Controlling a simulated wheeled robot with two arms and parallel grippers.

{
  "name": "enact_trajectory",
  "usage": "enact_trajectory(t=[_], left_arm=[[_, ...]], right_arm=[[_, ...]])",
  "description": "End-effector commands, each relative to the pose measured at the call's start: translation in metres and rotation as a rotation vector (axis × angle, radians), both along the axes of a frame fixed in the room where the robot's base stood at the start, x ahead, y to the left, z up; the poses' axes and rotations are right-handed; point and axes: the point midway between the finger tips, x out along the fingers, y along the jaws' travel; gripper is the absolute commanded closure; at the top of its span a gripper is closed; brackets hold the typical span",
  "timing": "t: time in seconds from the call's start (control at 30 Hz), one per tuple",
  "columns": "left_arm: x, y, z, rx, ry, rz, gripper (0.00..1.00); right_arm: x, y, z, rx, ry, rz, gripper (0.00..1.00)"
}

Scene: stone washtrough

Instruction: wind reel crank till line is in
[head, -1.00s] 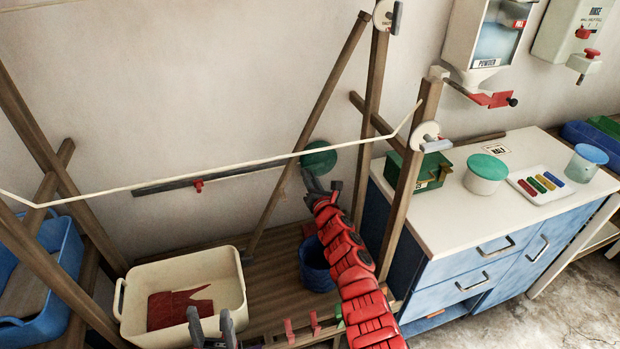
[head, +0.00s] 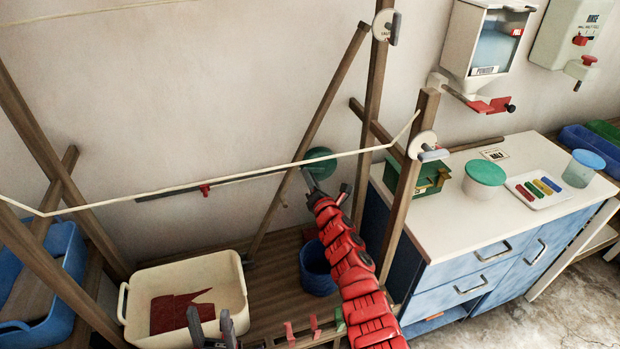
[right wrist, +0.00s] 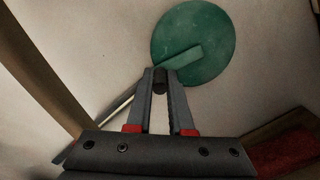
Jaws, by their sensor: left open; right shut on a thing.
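The reel is a green disc (head: 319,160) at the wall, right of centre in the head view. In the right wrist view the disc (right wrist: 207,35) carries a pale green crank arm (right wrist: 185,57). My right gripper (head: 312,181) is at the reel. Its fingers (right wrist: 160,77) are shut on a small dark crank knob (right wrist: 159,86) near the arm's lower left end. The cream line (head: 215,184) runs across the wooden frame and bends up at the right post; whether it leads to the reel is unclear. My left gripper (head: 212,325) is open and empty at the bottom, before the cream basin.
The cream basin (head: 236,268) with red cloth (head: 180,310) and a dark blue bucket (head: 316,270) stand on wooden slats. Wooden posts (head: 408,180) flank my right arm. A blue cabinet (head: 450,270) stands right. A grey bar with a red knob (head: 205,190) runs along the wall.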

Motion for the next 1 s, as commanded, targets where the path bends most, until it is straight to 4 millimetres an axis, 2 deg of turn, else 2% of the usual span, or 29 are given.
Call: enact_trajectory(t=[0.13, 0.17, 0.3, 0.73, 1.0], left_arm=[[0.000, 0.000, 0.000, 0.000, 0.000, 0.000, 0.50], [0.000, 0.000, 0.000, 0.000, 0.000, 0.000, 0.50], [0.000, 0.000, 0.000, 0.000, 0.000, 0.000, 0.50], [0.000, 0.000, 0.003, 0.000, 0.000, 0.000, 0.50], [0.000, 0.000, 0.015, 0.000, 0.000, 0.000, 0.50]], right_arm=[[0.000, 0.000, 0.000, -0.001, -0.001, -0.001, 1.00], [0.000, 0.000, 0.000, -0.001, -0.001, -0.001, 0.75], [0.000, 0.000, 0.000, -0.001, 0.000, 0.000, 0.50], [-0.005, -0.002, 0.000, -0.002, 0.001, -0.001, 0.50], [-0.037, -0.012, -0.001, -0.006, 0.000, 0.002, 0.50]])
